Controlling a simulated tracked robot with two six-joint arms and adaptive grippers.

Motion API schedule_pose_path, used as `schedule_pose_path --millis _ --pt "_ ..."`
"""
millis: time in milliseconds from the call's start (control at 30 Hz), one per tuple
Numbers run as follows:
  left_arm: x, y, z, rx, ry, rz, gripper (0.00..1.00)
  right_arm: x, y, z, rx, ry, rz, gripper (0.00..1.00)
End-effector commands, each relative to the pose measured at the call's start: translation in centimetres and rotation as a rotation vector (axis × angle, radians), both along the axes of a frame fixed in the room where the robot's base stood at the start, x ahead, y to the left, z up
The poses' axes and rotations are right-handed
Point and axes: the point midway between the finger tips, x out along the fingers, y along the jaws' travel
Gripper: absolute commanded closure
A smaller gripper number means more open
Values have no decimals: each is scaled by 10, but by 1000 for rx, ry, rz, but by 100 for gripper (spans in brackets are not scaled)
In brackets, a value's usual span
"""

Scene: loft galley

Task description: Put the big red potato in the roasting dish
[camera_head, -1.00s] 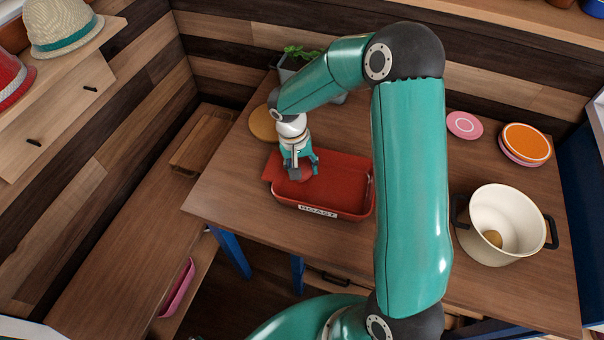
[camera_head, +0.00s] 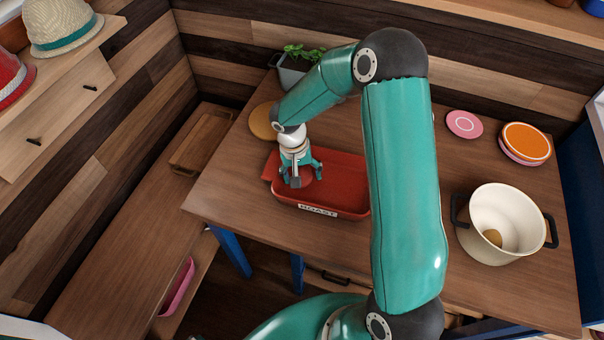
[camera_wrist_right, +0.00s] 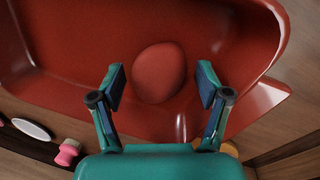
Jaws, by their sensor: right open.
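The red roasting dish (camera_head: 343,182), with a ROAST label on its near side, stands on the wooden table. My right gripper (camera_head: 300,181) is low over the left part of the dish. In the right wrist view the big red potato (camera_wrist_right: 159,72) lies on the floor of the dish (camera_wrist_right: 70,50), close to the wall. There the open right gripper (camera_wrist_right: 161,85) has one finger on each side of the potato, with visible gaps. In the head view the potato is mostly hidden by the gripper. My left gripper is not in view.
A cream pot (camera_head: 508,218) with a brown potato (camera_head: 492,237) inside stands at the right. Pink (camera_head: 464,124) and orange (camera_head: 527,140) round pieces lie behind it. A potted plant (camera_head: 297,66) and round tan board (camera_head: 263,121) are behind the dish.

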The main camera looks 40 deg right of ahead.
Motion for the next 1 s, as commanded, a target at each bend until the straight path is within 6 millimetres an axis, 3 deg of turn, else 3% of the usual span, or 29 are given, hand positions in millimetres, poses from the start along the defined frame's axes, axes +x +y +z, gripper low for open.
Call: schedule_pose_path --millis 267,700,1000 --pt "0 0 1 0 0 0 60 2 0 10 -3 -3 0 24" --pt "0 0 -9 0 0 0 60 10 10 92 -1 -6 -1 24" --pt "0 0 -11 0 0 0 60 11 13 119 0 0 -1 24"
